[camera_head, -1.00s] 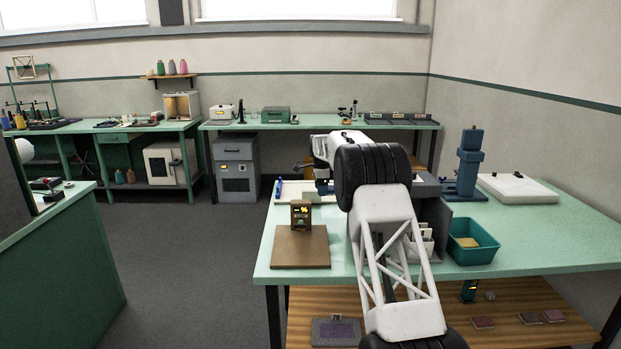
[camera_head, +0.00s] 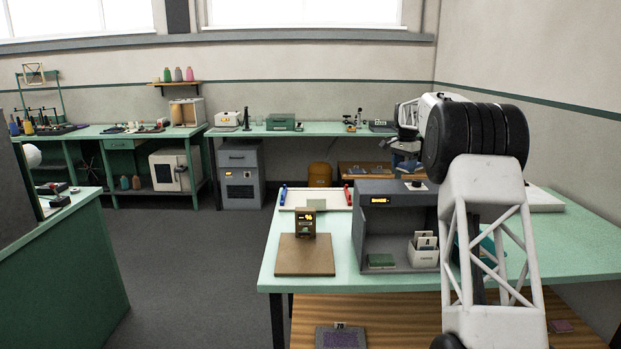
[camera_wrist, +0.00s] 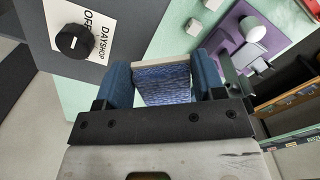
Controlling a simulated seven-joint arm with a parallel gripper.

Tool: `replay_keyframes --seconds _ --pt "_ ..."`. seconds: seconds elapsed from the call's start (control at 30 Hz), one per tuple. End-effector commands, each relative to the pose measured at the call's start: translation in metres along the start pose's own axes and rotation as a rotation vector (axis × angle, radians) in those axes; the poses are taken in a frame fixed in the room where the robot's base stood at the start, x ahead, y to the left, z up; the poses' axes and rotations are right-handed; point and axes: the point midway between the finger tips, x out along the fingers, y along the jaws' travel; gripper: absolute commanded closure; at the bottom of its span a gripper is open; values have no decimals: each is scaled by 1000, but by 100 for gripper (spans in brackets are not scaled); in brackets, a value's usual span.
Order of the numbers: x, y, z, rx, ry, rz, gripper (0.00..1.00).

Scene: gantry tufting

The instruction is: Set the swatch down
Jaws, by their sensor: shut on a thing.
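My gripper (camera_wrist: 160,82) is shut on a blue ribbed swatch (camera_wrist: 163,88) with a pale edge, held between its two blue fingers in the wrist view. In the head view my gripper (camera_head: 406,160) is above the back right of the green bench, partly hidden by my own arm; I cannot make out the swatch there. The swatch is off any surface as far as the wrist view shows. A grey booth (camera_head: 372,224) with a lit display stands on the bench. Its knob (camera_wrist: 73,41), labelled OFF, DAY and SHOP, is left of the swatch in the wrist view.
A dark green swatch (camera_head: 381,260) and a holder of white cards (camera_head: 423,257) are in the booth. A brown board (camera_head: 290,262) with a small gauge (camera_head: 306,224) lies left. Behind it is a white tray (camera_head: 335,196) with blue and red edges. A purple fixture (camera_wrist: 240,45) is upper right.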

Motion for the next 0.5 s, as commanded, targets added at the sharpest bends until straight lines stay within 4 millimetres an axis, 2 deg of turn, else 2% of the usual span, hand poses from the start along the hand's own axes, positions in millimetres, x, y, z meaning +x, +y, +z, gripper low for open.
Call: replay_keyframes --seconds 0.03,0.5 --pt "-1 20 -9 -6 0 0 59" --pt "13 181 -67 -100 0 0 59"
